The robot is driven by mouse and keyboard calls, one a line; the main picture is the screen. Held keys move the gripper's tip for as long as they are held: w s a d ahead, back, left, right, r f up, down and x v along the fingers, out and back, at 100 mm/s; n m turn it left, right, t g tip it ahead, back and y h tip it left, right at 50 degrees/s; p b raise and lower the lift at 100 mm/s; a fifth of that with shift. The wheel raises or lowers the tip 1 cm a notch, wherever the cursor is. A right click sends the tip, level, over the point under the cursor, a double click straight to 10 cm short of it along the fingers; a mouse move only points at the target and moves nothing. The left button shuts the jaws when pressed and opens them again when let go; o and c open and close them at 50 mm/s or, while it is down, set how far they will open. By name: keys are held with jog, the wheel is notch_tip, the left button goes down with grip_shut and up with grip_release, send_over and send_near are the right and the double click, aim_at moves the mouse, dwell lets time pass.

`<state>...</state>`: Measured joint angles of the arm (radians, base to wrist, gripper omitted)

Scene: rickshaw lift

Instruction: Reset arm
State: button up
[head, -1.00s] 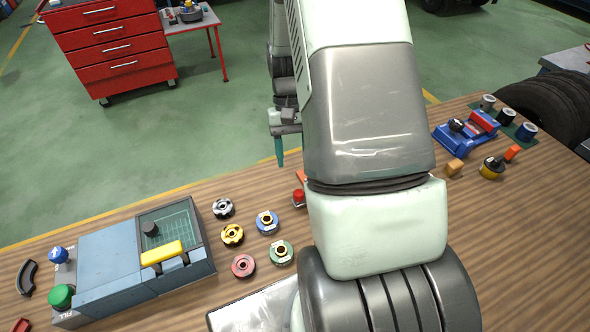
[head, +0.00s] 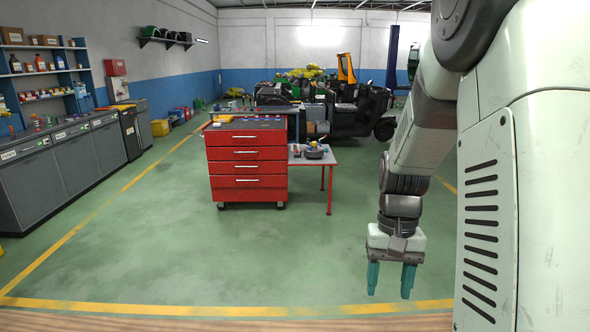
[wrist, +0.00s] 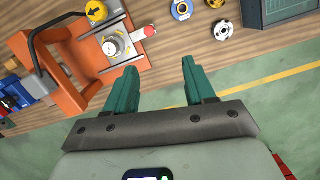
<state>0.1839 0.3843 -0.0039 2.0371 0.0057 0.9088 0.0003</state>
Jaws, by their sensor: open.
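My gripper (head: 391,280) hangs at the end of my arm in the head view, right of centre, fingers pointing down. Its two teal fingers are spread apart with nothing between them. In the wrist view the fingers of my gripper (wrist: 163,85) are also apart and empty. Below them lies the wooden table (wrist: 165,50), with the green floor past its edge. I cannot judge the height above the table exactly.
In the wrist view an orange frame with a black handle (wrist: 85,55) stands at the left. In the head view a red tool cabinet (head: 246,165) stands on open floor.

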jog(key=s+a+r+n+t, duration=0.1)
jog(key=s+a+r+t, duration=0.15)
jog(key=r, duration=0.45)
jog(key=s+a+r+t, duration=0.2)
jog(key=s+r, duration=0.2)
jog(key=r, duration=0.2)
jog(key=s+a+r+n+t, duration=0.1)
jog(key=s+a+r+t, duration=0.2)
jog(key=s, duration=0.7)
notch_tip(320, 180, up, 3)
jog(key=shift+s+f+n, duration=0.1)
jog(key=shift+s+n, duration=0.05)
jog(key=shift+n, duration=0.15)
jog(key=shift+d, duration=0.1)
